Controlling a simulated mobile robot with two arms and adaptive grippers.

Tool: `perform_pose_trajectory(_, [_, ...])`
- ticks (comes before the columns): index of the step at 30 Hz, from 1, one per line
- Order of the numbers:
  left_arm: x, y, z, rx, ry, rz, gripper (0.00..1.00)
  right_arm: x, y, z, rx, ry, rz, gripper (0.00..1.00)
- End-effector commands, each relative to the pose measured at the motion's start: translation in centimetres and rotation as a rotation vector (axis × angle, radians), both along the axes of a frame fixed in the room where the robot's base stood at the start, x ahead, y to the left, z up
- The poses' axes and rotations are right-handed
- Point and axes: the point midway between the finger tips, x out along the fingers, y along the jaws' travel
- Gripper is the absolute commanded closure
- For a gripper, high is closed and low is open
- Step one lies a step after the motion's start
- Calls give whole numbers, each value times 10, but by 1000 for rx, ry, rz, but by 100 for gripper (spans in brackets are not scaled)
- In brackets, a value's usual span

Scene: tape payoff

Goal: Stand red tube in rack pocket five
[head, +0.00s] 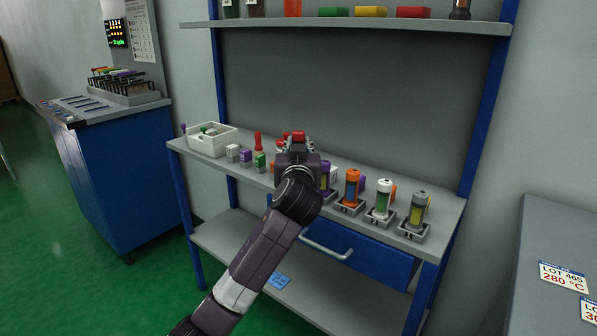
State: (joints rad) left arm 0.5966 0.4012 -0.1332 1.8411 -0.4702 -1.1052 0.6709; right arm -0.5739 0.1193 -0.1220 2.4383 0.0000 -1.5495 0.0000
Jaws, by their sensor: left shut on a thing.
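My left gripper (297,147) is over the bench, seen from behind, and is shut on a red thing (299,135) that looks like the red tube. Only its top shows; the gripper and wrist hide the rest, so I cannot tell whether it touches the bench. A rack (137,97) of several upright tubes with coloured caps stands on the blue cabinet at the left. Its pocket numbers are too small to read. My right gripper is out of view.
The grey bench (443,208) holds a white bin (213,142), a small red piece (258,139), coloured blocks and several canisters in numbered stands, including a green-and-white one (381,199). A shelf (350,26) hangs above. Green floor separates bench and blue cabinet (120,180).

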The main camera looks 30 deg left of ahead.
Motion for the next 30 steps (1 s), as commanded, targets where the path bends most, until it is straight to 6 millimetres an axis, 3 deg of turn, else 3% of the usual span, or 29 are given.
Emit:
perform_pose_trajectory(8, [0, 0, -24, 3, 2, 0, 100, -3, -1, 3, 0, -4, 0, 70])
perform_pose_trajectory(15, [0, 0, -57, 2, 0, 0, 100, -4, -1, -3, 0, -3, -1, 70])
perform_pose_trajectory(26, [0, 0, -61, 0, -1, 0, 100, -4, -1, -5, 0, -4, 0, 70])
perform_pose_trajectory(27, [0, 0, -59, 0, 0, 0, 75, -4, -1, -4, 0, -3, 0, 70])
perform_pose_trajectory(30, [0, 0, -59, 0, 0, 0, 72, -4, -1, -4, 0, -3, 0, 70])
